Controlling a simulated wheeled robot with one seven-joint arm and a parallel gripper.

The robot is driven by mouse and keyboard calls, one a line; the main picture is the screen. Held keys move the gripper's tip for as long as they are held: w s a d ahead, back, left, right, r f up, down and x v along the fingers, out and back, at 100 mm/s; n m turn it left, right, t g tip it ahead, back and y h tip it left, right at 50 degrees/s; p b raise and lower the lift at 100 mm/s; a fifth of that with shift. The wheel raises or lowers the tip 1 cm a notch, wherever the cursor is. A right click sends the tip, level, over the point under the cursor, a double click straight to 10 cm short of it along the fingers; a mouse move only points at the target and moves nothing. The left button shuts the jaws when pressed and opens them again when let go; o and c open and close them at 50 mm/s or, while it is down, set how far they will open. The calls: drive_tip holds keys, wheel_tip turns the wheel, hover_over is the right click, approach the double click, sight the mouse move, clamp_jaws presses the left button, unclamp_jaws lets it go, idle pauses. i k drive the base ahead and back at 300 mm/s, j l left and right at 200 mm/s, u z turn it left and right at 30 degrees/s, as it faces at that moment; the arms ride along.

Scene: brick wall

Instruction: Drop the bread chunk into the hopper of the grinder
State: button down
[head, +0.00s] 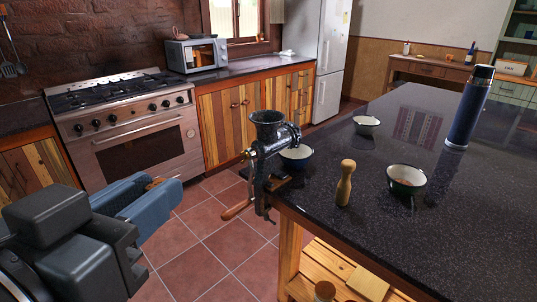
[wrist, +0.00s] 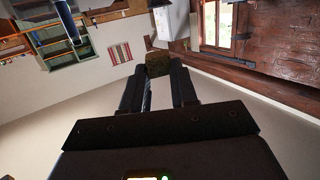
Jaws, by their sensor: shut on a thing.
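The dark metal grinder (head: 262,160) is clamped to the near-left corner of the dark countertop in the head view. Its flared hopper (head: 268,117) faces up, and its wooden-handled crank hangs on the left. My gripper (head: 158,187) is left of the grinder, apart from it and out over the floor. It is shut on the bread chunk (wrist: 158,62), a small brown block between the fingertips in the wrist view. The hopper's inside is mostly hidden.
A bowl (head: 297,157) sits just behind the grinder. A wooden pestle (head: 345,183), a bowl with something in it (head: 407,180), another bowl (head: 367,124) and a tall blue flask (head: 470,106) stand on the countertop (head: 460,240). The tiled floor between stove and counter is clear.

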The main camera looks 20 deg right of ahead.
sight(266, 142)
drive_tip(key=i+j+z, duration=0.95)
drive_tip(key=k, duration=0.05)
